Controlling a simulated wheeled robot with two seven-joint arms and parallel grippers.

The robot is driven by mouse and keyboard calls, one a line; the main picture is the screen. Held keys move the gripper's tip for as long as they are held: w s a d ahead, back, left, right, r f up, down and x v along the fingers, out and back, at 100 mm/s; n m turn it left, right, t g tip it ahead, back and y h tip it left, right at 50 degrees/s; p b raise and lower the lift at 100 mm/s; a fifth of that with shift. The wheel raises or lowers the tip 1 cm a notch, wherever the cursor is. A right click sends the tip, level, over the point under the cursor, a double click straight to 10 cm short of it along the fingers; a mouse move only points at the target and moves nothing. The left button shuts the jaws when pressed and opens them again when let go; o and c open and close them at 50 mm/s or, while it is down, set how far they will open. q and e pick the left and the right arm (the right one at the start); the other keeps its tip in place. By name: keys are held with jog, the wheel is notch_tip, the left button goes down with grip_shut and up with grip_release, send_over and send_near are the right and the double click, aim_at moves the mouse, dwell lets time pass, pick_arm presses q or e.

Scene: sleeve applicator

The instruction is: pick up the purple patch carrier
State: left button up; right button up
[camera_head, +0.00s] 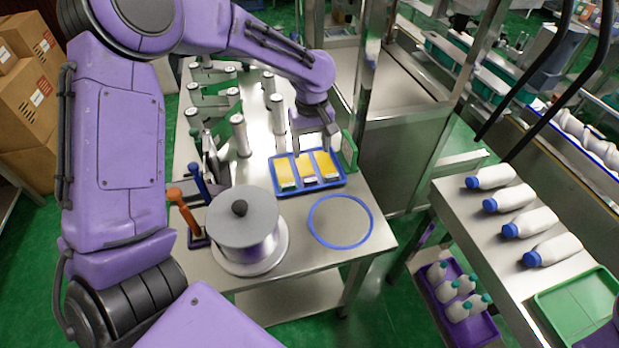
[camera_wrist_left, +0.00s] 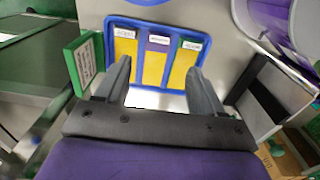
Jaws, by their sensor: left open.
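The purple patch carrier (camera_head: 307,170) is the middle one of three flat carriers with yellow patches in a blue tray (camera_head: 325,186) on the metal table. The left wrist view shows its purple end, white label and yellow face (camera_wrist_left: 154,68), between a blue-edged carrier (camera_wrist_left: 126,48) and a green-edged carrier (camera_wrist_left: 190,52). My left gripper (camera_head: 316,143) is open and empty at the tray's far side. In its wrist view the two fingers (camera_wrist_left: 158,80) appear on either side of the middle carrier; whether they touch it is unclear. My right gripper is out of view.
A green sign (camera_head: 349,150) stands right beside the tray. A lidded metal drum (camera_head: 243,220) and a blue-rimmed disc (camera_head: 340,221) are nearer. Upright rollers (camera_head: 240,135) fill the table's left part. White bottles (camera_head: 528,222) lie on the right bench.

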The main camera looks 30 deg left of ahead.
aim_at(311, 180)
pick_arm(q)
jog(key=f, duration=1.2)
jog(key=shift+w+a+f+p, duration=0.2)
jog(key=shift+f+p, duration=0.1)
jog(key=shift+f, duration=0.05)
jog(key=shift+s, duration=0.1)
jog(key=shift+c, duration=0.7)
jog(key=c, duration=0.9)
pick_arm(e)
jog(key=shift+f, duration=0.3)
